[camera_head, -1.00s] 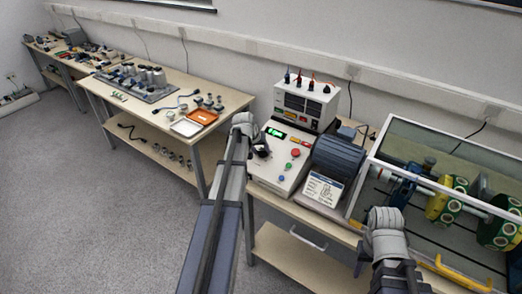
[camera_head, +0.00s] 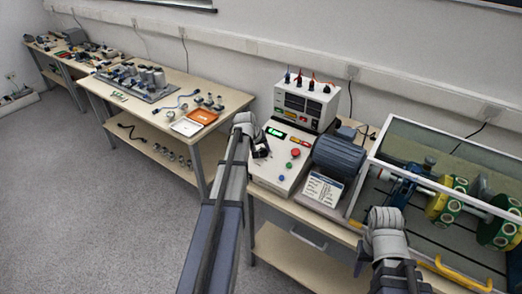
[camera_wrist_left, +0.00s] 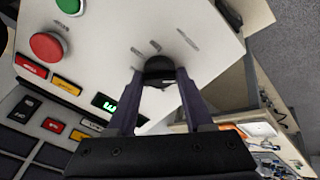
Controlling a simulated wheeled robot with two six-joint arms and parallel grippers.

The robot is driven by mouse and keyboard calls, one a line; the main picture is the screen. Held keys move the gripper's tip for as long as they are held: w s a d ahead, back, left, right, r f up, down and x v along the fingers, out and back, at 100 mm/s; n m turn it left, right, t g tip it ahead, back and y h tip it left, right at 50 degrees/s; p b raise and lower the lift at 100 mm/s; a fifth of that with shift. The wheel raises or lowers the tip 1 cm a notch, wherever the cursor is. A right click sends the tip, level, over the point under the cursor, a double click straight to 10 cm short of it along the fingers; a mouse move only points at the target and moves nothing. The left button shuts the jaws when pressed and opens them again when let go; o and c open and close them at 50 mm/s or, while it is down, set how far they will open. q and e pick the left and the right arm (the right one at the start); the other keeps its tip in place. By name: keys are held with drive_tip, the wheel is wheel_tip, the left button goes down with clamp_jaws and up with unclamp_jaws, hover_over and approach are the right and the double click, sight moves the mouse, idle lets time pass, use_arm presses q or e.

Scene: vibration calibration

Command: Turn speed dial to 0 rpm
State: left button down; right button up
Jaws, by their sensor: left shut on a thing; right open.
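The speed dial (camera_wrist_left: 159,70) is a black round knob on the light sloped control panel (camera_wrist_left: 110,40). In the left wrist view it sits between the two fingers of my left gripper (camera_wrist_left: 160,80), which is shut on it. In the head view my left gripper (camera_head: 262,148) is at the left side of the control panel (camera_head: 280,172) and covers the dial. A green lit display (camera_head: 275,133) is on the panel; its digits are too small to read surely. My right gripper (camera_head: 362,258) is low at the right, partly hidden by its wrist, open and away from the panel.
A red button (camera_head: 296,153) and a green button (camera_head: 282,177) are beside the dial. A blue-grey motor (camera_head: 339,153) and a clear-covered rotor rig (camera_head: 450,190) stand to the right. A side table (camera_head: 215,85) with an orange tray (camera_head: 201,117) is at the left.

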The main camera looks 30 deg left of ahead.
use_arm(q)
drive_tip(key=shift+c, duration=1.6)
unclamp_jaws()
drive_tip(key=shift+r, duration=0.1)
drive_tip(key=p+v, duration=0.7)
drive_tip(key=shift+s+r, duration=0.25)
